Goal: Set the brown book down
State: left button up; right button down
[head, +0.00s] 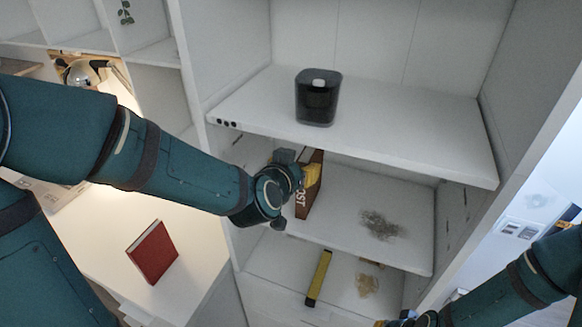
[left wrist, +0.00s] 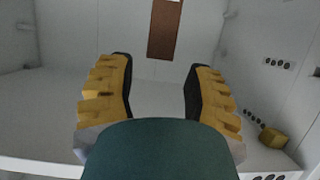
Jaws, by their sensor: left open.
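The brown book (head: 304,203), with pale lettering on its side, is on the middle shelf of the white unit, roughly upright. My left gripper (head: 300,174) is beside it and hides part of it. In the left wrist view the brown book (left wrist: 165,32) shows past the fingertips, with a gap to the open, empty fingers (left wrist: 158,95). Whether any other part of the gripper touches it, I cannot tell. My right gripper (head: 395,322) is only partly in view at the bottom edge, its fingers cut off.
A black canister (head: 318,100) stands on the shelf above. A brownish patch (head: 381,225) marks the middle shelf, right of the book. A yellow item (head: 319,278) lies below. A small yellow block (left wrist: 272,137) shows at right.

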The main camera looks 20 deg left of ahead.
pick_arm(q)
jog(key=s+d+f+g+h, duration=0.1)
jog(key=s+f, duration=0.4)
jog(key=f, duration=0.6)
jog(key=s+d+f+n+g+h+b, duration=0.1)
jog(key=s+d+f+g, duration=0.2)
jog(key=f, duration=0.9)
jog(key=s+d+f+n+g+h, duration=0.1)
jog(key=s+d+f+g, duration=0.2)
jog(key=f, duration=0.9)
jog(key=s+g, duration=0.3)
jog(key=g, duration=0.1)
jog(key=shift+s+f+b, duration=0.15)
jog(key=shift+s+b, duration=0.15)
jog(key=shift+f, duration=0.1)
jog(key=shift+s+f+g+h+b, duration=0.15)
jog(key=shift+f+b, duration=0.45)
jog(key=shift+b, duration=0.05)
jog(key=shift+s+f+g+h+b, duration=0.1)
jog(key=shift+f+g+h+b, duration=0.05)
jog(key=shift+f+b, duration=0.45)
